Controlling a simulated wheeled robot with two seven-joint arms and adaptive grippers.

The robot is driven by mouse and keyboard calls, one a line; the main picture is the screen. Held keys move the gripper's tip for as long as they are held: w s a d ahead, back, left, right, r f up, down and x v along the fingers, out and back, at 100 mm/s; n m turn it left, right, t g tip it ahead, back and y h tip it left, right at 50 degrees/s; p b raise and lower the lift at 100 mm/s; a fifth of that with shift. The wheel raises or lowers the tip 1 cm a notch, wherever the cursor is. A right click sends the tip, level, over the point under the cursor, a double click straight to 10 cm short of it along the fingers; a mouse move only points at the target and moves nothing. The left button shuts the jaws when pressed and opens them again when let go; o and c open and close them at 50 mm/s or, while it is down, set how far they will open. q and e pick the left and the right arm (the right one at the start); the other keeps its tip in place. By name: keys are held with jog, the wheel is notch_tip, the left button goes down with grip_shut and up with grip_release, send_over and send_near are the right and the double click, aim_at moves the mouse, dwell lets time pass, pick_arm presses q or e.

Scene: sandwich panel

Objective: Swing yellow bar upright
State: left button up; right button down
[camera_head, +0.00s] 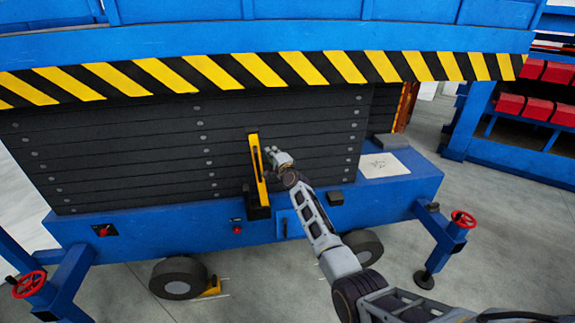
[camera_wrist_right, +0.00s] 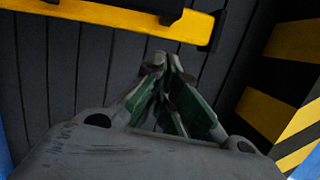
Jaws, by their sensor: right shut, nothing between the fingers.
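The yellow bar (camera_head: 258,168) stands nearly upright against the dark slatted panel in the head view, leaning slightly left at its top. Its lower end sits in a black block (camera_head: 257,205) on the blue base. My right gripper (camera_head: 270,151) is just right of the bar's upper part. In the right wrist view the bar (camera_wrist_right: 110,14) crosses the top of the picture. There my right gripper (camera_wrist_right: 166,62) has its fingertips together, with nothing between them, below the bar; I cannot tell if they touch it. My left gripper is in neither view.
The dark slatted panel (camera_head: 120,150) is behind the bar, under a black and yellow striped beam (camera_head: 210,72). The blue base (camera_head: 170,232) carries red buttons and a small black box (camera_head: 336,198). Outriggers with red handwheels (camera_head: 464,219) stand at both sides. Grey floor (camera_head: 490,240) is open at right.

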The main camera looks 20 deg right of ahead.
jog(key=s+d, duration=0.2)
jog(key=s, duration=0.8)
jog(key=shift+p, duration=0.4)
dwell(0.4)
dwell(0.5)
